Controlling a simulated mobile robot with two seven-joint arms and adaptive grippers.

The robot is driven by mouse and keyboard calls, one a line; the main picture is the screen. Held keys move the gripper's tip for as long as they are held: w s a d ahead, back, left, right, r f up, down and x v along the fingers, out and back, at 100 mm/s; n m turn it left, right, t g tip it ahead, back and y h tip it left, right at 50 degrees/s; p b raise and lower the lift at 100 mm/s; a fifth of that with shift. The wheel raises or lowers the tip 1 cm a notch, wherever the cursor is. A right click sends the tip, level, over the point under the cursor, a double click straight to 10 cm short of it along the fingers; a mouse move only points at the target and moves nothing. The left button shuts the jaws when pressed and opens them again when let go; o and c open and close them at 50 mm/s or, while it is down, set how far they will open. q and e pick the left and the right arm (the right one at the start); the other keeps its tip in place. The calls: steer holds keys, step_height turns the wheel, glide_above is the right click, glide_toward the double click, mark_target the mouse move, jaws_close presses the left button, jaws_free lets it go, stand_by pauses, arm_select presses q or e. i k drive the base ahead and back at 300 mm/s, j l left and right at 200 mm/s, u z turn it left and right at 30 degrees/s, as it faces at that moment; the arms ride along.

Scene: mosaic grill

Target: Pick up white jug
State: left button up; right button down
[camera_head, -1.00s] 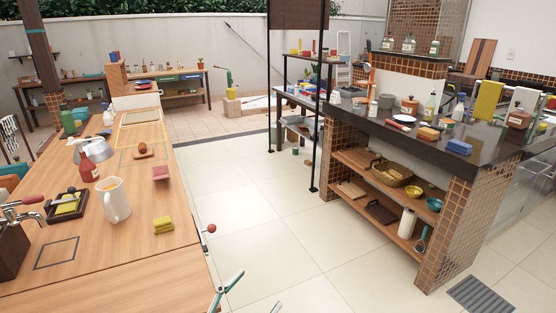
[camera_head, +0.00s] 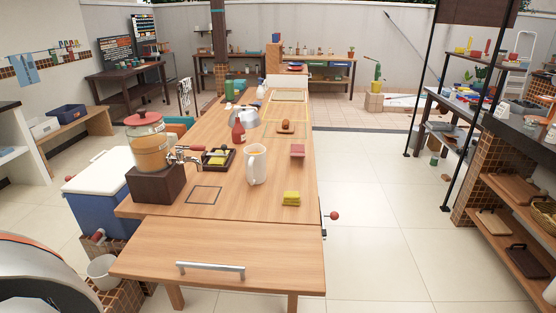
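The white jug (camera_head: 256,166) stands upright on the wooden table (camera_head: 228,205), near the middle of its width. It holds something orange-yellow, and its handle is on the left side. A black tray with yellow pieces (camera_head: 219,158) is to its left. A yellow sponge stack (camera_head: 291,198) is to its front right. Neither of my grippers shows in the head view now.
A drink dispenser (camera_head: 148,145) on a dark wooden block stands at the table's left edge. A red bottle (camera_head: 238,131) and a kettle (camera_head: 245,115) stand behind the jug. A blue cooler (camera_head: 90,205) is on the floor at left. Open tiled floor lies right of the table.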

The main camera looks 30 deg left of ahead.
mark_target(254, 168)
steer(key=l+u, duration=0.15)
steer(key=u, duration=0.25)
steer(key=i+l+u, duration=0.1)
steer(key=u, duration=0.25)
steer(key=k+l, duration=0.05)
steer(key=l, duration=0.05)
